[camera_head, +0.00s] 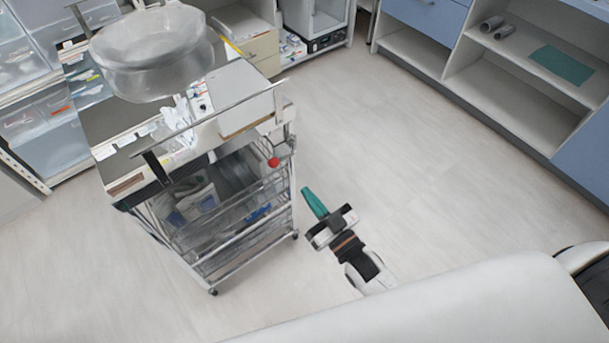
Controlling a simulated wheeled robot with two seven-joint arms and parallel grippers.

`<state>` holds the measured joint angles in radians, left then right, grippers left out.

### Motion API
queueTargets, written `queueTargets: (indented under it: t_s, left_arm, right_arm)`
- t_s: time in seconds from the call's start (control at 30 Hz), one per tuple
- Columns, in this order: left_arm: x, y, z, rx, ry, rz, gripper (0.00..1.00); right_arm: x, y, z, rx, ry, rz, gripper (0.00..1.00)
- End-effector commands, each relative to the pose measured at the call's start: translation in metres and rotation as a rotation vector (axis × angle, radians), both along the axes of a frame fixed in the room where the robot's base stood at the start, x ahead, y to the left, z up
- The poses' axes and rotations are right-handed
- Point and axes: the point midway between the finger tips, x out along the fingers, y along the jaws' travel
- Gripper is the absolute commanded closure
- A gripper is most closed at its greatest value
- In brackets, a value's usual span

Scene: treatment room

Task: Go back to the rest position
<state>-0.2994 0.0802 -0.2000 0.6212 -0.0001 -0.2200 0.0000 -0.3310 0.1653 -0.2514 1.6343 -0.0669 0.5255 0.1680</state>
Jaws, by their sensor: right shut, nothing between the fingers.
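My right gripper (314,203) shows below the middle of the view, with slim teal fingers pointing up and to the left. It is shut and holds nothing. It hangs over open floor, just right of the metal cart (255,235), with a small gap in the picture between them. My left gripper is not in view.
The cart carries a large clear bowl (150,45), a white box (240,112) and small supplies. Drawer units (50,140) stand at the left. Blue and white cabinets (490,90) run along the upper right. The pale floor (420,170) between is clear.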

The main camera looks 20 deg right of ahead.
Motion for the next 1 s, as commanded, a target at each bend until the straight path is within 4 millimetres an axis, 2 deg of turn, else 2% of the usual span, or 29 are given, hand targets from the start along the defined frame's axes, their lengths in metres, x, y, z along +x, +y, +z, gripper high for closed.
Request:
queueTargets:
  t_s: [0.2,0.3,0.37,0.47,0.53,0.6,0.67,0.7,0.77,0.8,0.87,0.9,1.0]
  left_arm:
    - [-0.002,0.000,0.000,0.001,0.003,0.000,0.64]
    - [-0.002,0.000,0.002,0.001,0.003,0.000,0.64]
    - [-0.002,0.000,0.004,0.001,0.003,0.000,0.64]
    - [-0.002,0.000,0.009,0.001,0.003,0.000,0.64]
    - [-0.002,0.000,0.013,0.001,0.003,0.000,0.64]
    - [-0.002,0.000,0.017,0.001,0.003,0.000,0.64]
    - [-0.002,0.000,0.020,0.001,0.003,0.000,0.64]
    - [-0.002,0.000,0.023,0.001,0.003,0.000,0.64]
    - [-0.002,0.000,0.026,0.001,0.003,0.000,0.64]
    - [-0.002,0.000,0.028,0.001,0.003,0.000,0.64]
    - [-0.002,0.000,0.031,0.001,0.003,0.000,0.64]
    - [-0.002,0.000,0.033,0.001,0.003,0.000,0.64]
    - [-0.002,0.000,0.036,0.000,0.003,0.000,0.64]
  right_arm:
    - [0.000,0.000,-0.001,-0.001,0.002,0.000,1.00]
    - [0.000,-0.002,-0.014,-0.014,0.041,-0.008,1.00]
    - [-0.002,-0.005,-0.035,-0.034,0.102,-0.018,1.00]
    - [-0.011,-0.013,-0.090,-0.089,0.266,-0.044,1.00]
    - [-0.027,-0.022,-0.139,-0.137,0.414,-0.065,1.00]
    - [-0.050,-0.032,-0.188,-0.189,0.568,-0.083,1.00]
    - [-0.074,-0.041,-0.226,-0.231,0.698,-0.095,1.00]
    - [-0.093,-0.047,-0.250,-0.260,0.786,-0.101,1.00]
    - [-0.125,-0.056,-0.282,-0.300,0.914,-0.108,1.00]
    - [-0.148,-0.061,-0.302,-0.326,1.001,-0.110,1.00]
    - [-0.185,-0.069,-0.328,-0.365,1.127,-0.112,1.00]
    - [-0.210,-0.075,-0.342,-0.388,1.207,-0.111,1.00]
    - [-0.268,-0.086,-0.367,-0.440,1.384,-0.106,1.00]
